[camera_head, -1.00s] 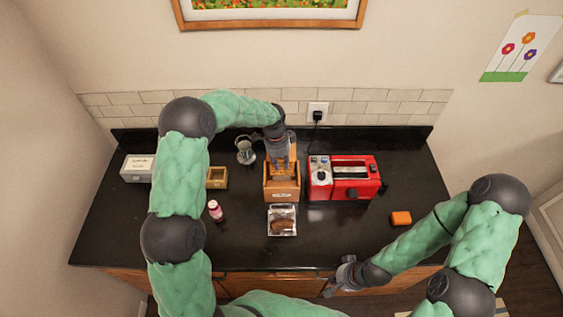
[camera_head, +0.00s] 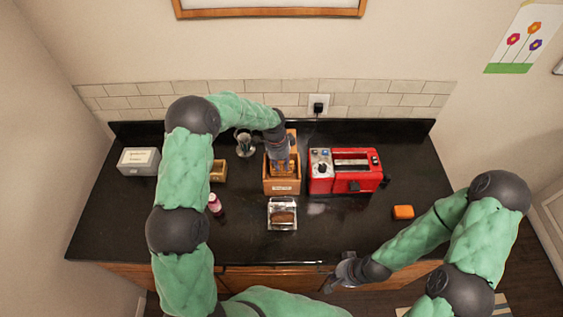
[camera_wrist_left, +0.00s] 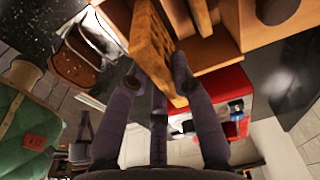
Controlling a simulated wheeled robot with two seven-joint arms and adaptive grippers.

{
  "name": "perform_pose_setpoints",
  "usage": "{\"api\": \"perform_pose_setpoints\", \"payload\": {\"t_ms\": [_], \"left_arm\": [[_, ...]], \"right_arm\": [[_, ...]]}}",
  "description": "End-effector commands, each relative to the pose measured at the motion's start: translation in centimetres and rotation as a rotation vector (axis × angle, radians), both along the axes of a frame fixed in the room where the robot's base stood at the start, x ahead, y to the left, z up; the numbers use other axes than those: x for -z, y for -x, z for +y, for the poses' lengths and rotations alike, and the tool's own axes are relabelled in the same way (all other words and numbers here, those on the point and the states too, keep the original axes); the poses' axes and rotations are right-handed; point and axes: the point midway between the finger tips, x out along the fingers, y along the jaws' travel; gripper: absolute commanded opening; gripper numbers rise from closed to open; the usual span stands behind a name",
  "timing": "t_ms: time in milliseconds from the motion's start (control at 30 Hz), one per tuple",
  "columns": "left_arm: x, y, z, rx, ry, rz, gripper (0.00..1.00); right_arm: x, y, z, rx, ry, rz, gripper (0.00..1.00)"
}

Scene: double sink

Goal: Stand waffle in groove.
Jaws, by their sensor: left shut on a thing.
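My left gripper (camera_head: 281,166) is over the wooden box (camera_head: 283,187) at the middle of the counter. In the left wrist view, the gripper (camera_wrist_left: 156,78) is shut on the waffle (camera_wrist_left: 152,42), a golden-brown slab with a grid pattern. The waffle is tilted in that view, close to the wooden walls of the box (camera_wrist_left: 215,52). I cannot tell whether it touches the box or sits in a groove. My right gripper (camera_head: 341,274) is near the counter's front edge, away from the box; its jaws are too small to read.
A red toaster (camera_head: 343,183) stands right of the box. A clear tray (camera_head: 283,202) with a brown slice lies in front. A small wooden box (camera_head: 218,172), pink bottle (camera_head: 214,204), glass jug (camera_head: 245,146) and grey box (camera_head: 138,161) are left. An orange block (camera_head: 403,212) lies right.

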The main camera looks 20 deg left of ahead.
Motion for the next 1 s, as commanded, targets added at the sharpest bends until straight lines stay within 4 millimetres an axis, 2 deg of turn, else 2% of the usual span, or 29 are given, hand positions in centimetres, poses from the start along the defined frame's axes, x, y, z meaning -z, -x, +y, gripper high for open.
{"api": "perform_pose_setpoints", "payload": {"t_ms": [567,1000], "left_arm": [[3.6,0.0,0.0,0.000,0.000,0.001,0.05],[6.3,0.0,0.0,0.000,0.000,0.000,0.05]], "right_arm": [[1.7,0.0,0.0,0.000,0.000,0.000,0.00],[3.8,0.0,0.0,0.000,0.000,0.000,0.00]]}}
